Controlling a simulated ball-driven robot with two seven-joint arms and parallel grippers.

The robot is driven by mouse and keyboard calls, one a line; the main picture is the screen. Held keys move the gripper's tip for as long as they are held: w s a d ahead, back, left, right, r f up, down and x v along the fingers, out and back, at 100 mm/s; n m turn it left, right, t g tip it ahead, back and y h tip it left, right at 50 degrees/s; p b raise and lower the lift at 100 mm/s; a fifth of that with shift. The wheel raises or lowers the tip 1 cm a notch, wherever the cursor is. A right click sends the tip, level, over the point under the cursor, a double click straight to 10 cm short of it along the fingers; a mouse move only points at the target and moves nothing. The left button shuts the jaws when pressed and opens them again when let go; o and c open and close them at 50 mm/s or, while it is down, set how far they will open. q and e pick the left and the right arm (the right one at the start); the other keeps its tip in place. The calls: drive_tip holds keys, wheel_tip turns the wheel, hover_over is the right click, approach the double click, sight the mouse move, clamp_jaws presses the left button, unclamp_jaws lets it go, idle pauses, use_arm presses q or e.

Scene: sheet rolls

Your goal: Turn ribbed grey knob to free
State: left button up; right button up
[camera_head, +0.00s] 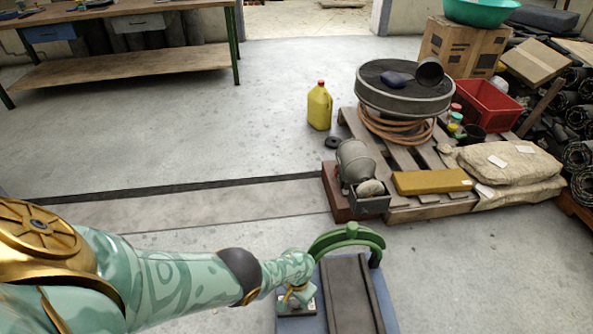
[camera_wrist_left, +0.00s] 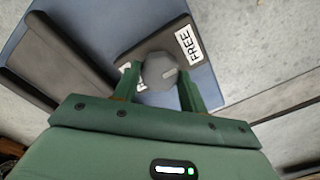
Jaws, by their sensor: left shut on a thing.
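The ribbed grey knob (camera_wrist_left: 159,71) sits on a dark plate in the left wrist view, with a short light mark on its face towards the right. A white label reading FREE (camera_wrist_left: 189,47) is beside it at upper right. A second label (camera_wrist_left: 130,72) to its left is partly hidden by a finger. My left gripper (camera_wrist_left: 161,78) is shut on the knob, one green finger on each side. In the head view my left gripper (camera_head: 297,292) is at the left side of the blue machine base (camera_head: 379,294) and hides the knob. My right gripper is out of view.
A green arched frame (camera_head: 347,236) rises over the blue base, close to my left gripper. A loaded pallet (camera_head: 430,212) stands beyond. A yellow jug (camera_head: 319,107) and a workbench (camera_head: 130,65) are farther back. The floor at the left is clear.

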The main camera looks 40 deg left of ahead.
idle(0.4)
use_arm(q)
drive_tip(key=o, duration=1)
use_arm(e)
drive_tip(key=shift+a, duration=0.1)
use_arm(q)
drive_tip(key=shift+r, duration=0.1)
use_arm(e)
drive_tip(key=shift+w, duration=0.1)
use_arm(q)
drive_tip(key=r+p, duration=0.4)
drive_tip(key=r, duration=0.1)
drive_tip(key=shift+w, duration=0.2)
drive_tip(key=r+p, duration=0.8)
drive_tip(key=r, duration=0.3)
drive_tip(key=shift+s, duration=0.2)
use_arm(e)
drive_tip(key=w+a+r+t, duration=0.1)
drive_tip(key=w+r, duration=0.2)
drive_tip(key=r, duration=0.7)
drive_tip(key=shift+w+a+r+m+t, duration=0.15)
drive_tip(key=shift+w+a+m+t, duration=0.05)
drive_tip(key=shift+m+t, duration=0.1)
